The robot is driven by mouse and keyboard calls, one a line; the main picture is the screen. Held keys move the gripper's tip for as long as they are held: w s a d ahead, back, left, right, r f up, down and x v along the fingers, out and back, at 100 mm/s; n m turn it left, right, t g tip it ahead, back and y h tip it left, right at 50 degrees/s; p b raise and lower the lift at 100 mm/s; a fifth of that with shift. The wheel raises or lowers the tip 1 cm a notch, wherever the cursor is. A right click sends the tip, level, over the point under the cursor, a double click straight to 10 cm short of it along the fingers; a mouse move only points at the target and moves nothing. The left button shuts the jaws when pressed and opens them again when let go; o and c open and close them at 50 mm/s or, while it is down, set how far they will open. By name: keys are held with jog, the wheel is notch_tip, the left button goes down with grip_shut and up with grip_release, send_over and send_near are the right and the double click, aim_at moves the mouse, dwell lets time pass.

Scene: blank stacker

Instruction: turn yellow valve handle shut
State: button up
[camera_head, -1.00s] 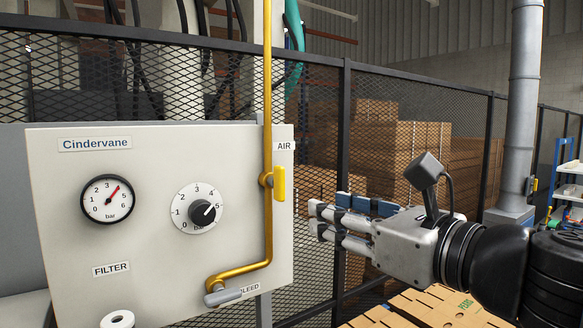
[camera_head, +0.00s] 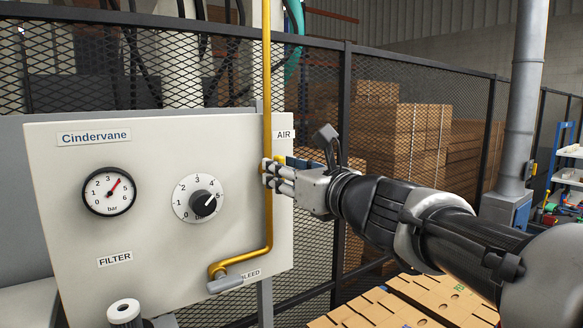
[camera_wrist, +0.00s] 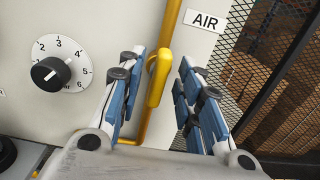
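The yellow valve handle (camera_wrist: 157,78) sits on the yellow pipe (camera_head: 267,90) beside the AIR label (camera_wrist: 203,20). In the wrist view it is a long lever, nearly in line with the pipe. My gripper (camera_wrist: 158,80) is open, with its blue-padded fingers on either side of the handle. A gap shows between the handle and the right finger; the left finger is closer, and I cannot tell if it touches.
The pale Cindervane panel (camera_head: 150,240) carries a pressure gauge (camera_head: 108,192), a black dial knob (camera_head: 203,203) and a grey bleed lever (camera_head: 225,284) at the pipe's lower end. A mesh fence (camera_head: 310,240) stands close behind. Stacked boxes (camera_head: 415,140) are beyond it.

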jog(key=shift+x, duration=0.95)
jog(key=shift+c, duration=0.2)
grip_shut()
